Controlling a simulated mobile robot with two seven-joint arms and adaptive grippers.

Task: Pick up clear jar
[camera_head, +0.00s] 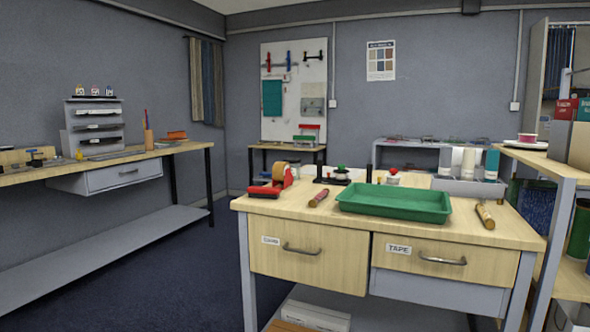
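I cannot pick out a clear jar for certain. A small pale, whitish thing with a red top (391,177) stands behind the green tray on the wooden table, and I cannot tell if it is a jar. Its lower part is partly hidden by the tray's back rim. Neither of my grippers shows in the head view.
The wooden table (272,207) has two front drawers. It holds a green tray (394,216), a red tape dispenser (266,190), a short rod (319,198) and another rod (485,216). A shelf (545,158) stands close on the right. Open floor (190,275) lies left.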

